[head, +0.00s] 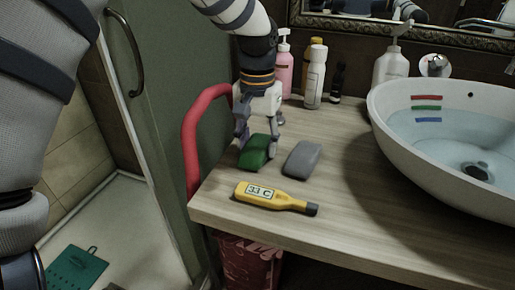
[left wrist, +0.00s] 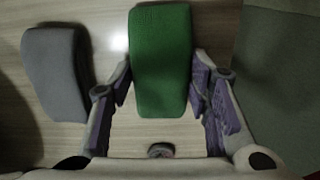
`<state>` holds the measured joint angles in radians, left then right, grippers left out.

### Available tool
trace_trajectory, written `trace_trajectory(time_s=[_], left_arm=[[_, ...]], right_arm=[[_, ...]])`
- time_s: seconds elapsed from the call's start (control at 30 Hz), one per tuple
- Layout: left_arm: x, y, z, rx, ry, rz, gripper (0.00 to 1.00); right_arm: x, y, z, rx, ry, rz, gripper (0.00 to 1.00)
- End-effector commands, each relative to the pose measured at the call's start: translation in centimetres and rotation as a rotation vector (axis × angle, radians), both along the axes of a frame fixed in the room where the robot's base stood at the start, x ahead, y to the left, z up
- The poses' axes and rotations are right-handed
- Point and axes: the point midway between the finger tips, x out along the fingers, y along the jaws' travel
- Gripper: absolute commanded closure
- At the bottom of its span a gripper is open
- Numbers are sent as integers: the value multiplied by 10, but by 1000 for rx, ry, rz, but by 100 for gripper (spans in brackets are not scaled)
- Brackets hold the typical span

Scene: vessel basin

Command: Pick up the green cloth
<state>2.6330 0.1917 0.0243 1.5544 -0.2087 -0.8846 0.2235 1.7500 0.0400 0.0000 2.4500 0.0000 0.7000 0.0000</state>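The green cloth (head: 254,152) is a folded, rounded block lying on the wooden counter near its left end. My left gripper (head: 258,146) is over it, pointing down, with one finger on each side. In the left wrist view the cloth (left wrist: 161,60) lies between the two spread fingers (left wrist: 162,82), with a narrow gap showing on either side. The gripper is open. My right gripper is not in view.
A grey cloth (head: 302,159) lies just right of the green one. A yellow thermometer (head: 268,197) reading 33 C lies in front. A water-filled basin (head: 395,140) with coloured strips stands right. Bottles (head: 315,75) stand behind; a red rail (head: 190,135) runs at left.

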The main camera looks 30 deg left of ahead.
Motion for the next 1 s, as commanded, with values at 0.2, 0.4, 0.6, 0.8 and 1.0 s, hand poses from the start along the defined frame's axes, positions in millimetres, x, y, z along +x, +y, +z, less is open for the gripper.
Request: trace_trajectory(time_s=[0.2,0.4,0.6,0.8,1.0], left_arm=[[0,0,-1,1,1,0,76],[1,0,7,0,-2,0,76],[-8,-6,48,2,-7,-3,76],[-44,-33,102,3,-15,-3,76],[-84,-64,111,-11,16,-3,76]], right_arm=[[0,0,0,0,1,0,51],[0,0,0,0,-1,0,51],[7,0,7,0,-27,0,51],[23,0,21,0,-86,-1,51],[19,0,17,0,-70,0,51]])
